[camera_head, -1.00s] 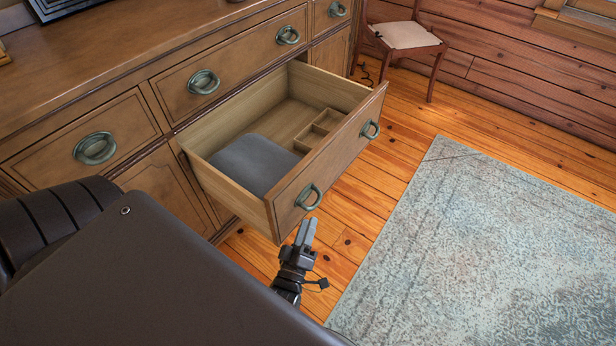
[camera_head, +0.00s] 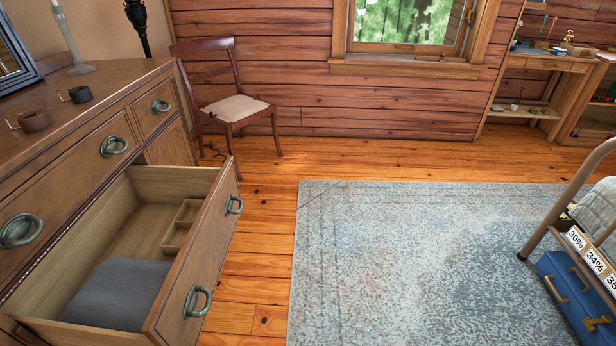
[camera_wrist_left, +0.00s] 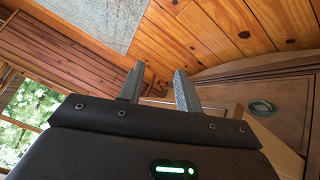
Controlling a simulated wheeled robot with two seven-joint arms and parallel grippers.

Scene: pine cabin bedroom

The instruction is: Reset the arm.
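My left gripper (camera_wrist_left: 158,88) shows in the left wrist view, its two fingers apart with nothing between them. Beyond it in that view are the plank floor, the rug and the wooden dresser front. Neither of my grippers shows in the head view. The dresser drawer (camera_head: 187,268) stands pulled open at the left of the head view. A folded grey cloth (camera_head: 118,293) lies in it, beside a small wooden divider (camera_head: 180,226).
A wooden chair (camera_head: 236,108) stands by the log wall beyond the dresser (camera_head: 60,150). A pale blue rug (camera_head: 400,250) covers the open floor. A blue case (camera_head: 575,300) lies by the bed frame (camera_head: 560,205) at the right.

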